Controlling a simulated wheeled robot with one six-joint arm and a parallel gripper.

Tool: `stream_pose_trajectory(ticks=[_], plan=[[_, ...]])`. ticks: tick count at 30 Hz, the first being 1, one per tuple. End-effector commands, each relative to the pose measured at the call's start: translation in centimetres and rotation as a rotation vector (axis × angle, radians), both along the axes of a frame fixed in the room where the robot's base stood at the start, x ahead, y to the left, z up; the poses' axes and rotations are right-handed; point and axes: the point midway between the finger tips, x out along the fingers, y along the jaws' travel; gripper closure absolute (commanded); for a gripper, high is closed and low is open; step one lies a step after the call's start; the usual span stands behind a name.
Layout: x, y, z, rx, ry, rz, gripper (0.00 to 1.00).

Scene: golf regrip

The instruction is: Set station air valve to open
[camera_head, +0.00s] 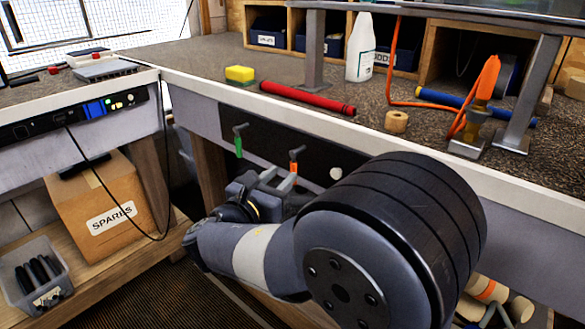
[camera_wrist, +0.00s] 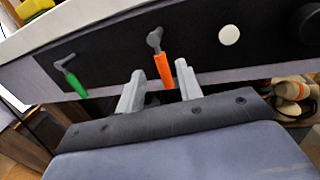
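A dark panel (camera_head: 262,142) under the bench's front edge carries two small lever handles. The green-handled lever (camera_head: 238,148) is on the left and the orange-handled lever (camera_head: 293,165) is to its right. Both handles hang mostly downward, tilted slightly right in the wrist view, where the green handle (camera_wrist: 75,82) and orange handle (camera_wrist: 164,71) show clearly. No label shows which one is the station air valve. My gripper (camera_wrist: 161,73) is open. The orange handle appears between its two fingers, with gaps on both sides; contact is not visible.
A white round button (camera_wrist: 229,35) and a black knob (camera_wrist: 307,25) sit to the right on the panel. Above, the bench holds a yellow sponge (camera_head: 240,74), red tube (camera_head: 307,98), spray bottle (camera_head: 360,48) and orange hose (camera_head: 391,60). A SPARES box (camera_head: 97,195) stands lower left.

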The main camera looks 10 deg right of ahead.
Motion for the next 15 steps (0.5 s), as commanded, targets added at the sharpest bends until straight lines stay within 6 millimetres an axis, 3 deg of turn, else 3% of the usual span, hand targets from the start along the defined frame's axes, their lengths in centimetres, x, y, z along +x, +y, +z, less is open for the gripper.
stream_pose_trajectory(ticks=[6, 15], plan=[[2.8, -2.8, -0.2, 0.0, -0.001, -0.005, 0.66], [4.7, -4.4, -0.1, 0.001, 0.001, 0.0, 0.66]])
